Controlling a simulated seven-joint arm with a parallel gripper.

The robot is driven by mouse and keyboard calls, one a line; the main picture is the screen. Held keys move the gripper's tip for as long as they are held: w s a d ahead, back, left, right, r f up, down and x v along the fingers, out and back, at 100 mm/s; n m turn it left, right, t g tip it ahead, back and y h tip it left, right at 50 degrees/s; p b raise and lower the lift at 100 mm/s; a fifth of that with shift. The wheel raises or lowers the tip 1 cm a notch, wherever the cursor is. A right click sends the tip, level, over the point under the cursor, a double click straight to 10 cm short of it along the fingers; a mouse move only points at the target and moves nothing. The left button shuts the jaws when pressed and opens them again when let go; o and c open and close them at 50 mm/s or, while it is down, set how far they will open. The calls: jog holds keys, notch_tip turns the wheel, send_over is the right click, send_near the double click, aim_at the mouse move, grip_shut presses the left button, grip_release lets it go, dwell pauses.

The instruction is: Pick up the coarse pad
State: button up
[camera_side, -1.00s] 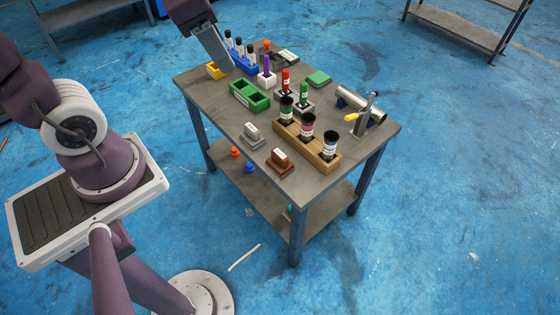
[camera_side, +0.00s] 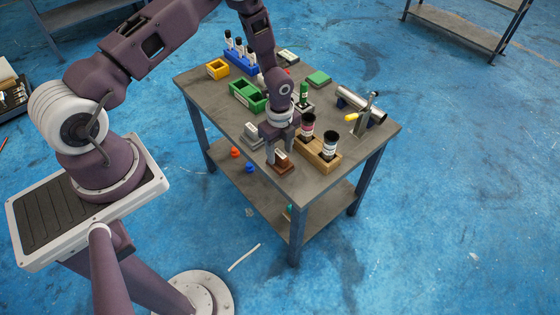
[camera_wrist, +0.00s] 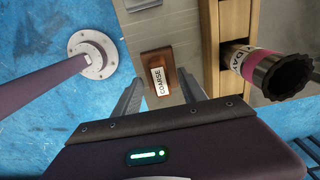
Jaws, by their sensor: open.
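The coarse pad is a brown block (camera_side: 282,163) with a white label, near the front corner of the grey table. In the wrist view its label reads COARSE on the brown pad (camera_wrist: 153,57). My gripper (camera_side: 281,152) is above it, pointing down, with its fingers apart. In the wrist view the open fingers (camera_wrist: 161,80) reach toward the pad from either side of it. Nothing is held between them. Whether the fingertips are level with the pad cannot be told.
A grey block with a white label (camera_side: 250,131) sits just left of the pad. A wooden rack (camera_side: 326,163) with dark-capped bottles stands close on the right; a pink-labelled bottle (camera_wrist: 240,60) is near the right finger. Green bins (camera_side: 249,97) lie farther back.

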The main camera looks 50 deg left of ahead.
aim_at(280, 153)
jog(key=shift+f, duration=0.95)
grip_shut()
jog(key=shift+r, duration=0.15)
notch_tip(280, 153, up, 10)
jog(key=shift+f, duration=0.1)
